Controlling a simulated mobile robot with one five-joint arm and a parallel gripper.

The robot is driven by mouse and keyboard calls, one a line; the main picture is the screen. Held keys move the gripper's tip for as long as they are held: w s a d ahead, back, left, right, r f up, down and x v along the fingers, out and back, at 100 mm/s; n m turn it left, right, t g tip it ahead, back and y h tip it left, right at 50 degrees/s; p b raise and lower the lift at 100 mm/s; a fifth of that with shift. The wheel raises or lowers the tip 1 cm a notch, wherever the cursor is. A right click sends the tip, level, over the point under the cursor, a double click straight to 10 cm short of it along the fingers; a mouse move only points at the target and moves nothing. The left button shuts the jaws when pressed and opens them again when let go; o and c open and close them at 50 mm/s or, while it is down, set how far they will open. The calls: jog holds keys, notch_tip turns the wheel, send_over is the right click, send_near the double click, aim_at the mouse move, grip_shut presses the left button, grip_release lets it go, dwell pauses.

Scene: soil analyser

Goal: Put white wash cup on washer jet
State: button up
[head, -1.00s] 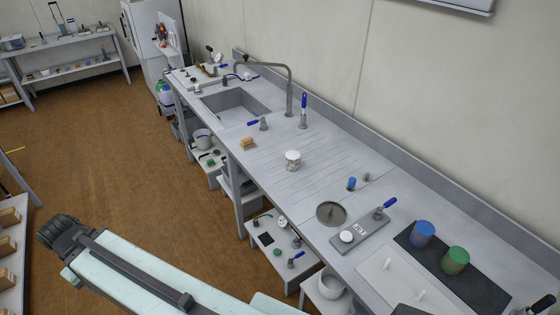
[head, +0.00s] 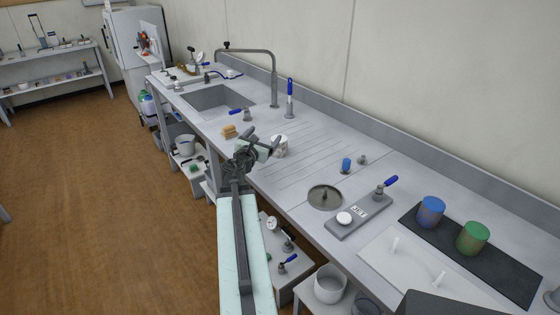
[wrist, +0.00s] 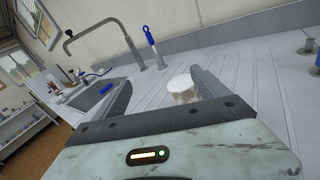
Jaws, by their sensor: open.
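The white wash cup (head: 281,147) stands upright on the grooved drainboard, partly hidden behind my gripper in the head view. My gripper (head: 262,141) is open and empty, just to the cup's left in that view. In the wrist view the cup (wrist: 181,86) shows between the two fingers, nearer the right finger and partly covered by it. I cannot tell whether they touch. A round grey dish with a small upright stub, which looks like the washer jet (head: 324,198), is set in the counter to the right of the drainboard.
A tan sponge or brush (head: 229,131) and a small blue-handled valve (head: 243,115) lie left of the cup. The sink (head: 215,98) and tall tap are behind. A scale-like plate (head: 358,217) and blue and green cylinders (head: 431,211) stand at right. The drainboard between cup and dish is clear.

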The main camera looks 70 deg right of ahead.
jog(key=s+f+b, duration=0.1)
jog(key=f+b, duration=0.1)
jog(key=d+f+n+b, duration=0.1)
jog(key=f+b, duration=0.2)
jog(key=s+d+f+n+b, duration=0.1)
jog(key=f+b, duration=0.2)
jog(key=shift+s+d+h, duration=0.2)
jog(key=shift+s+h, duration=0.1)
jog(key=shift+s, duration=0.05)
jog(key=shift+d+r, duration=0.1)
jog(key=shift+d, duration=0.45)
jog(key=d, duration=0.6)
jog(key=shift+w, duration=0.1)
jog(key=shift+a, duration=0.15)
grip_shut()
notch_tip(320, 180, up, 10)
jog(key=p, duration=1)
jog(key=shift+r, duration=0.15)
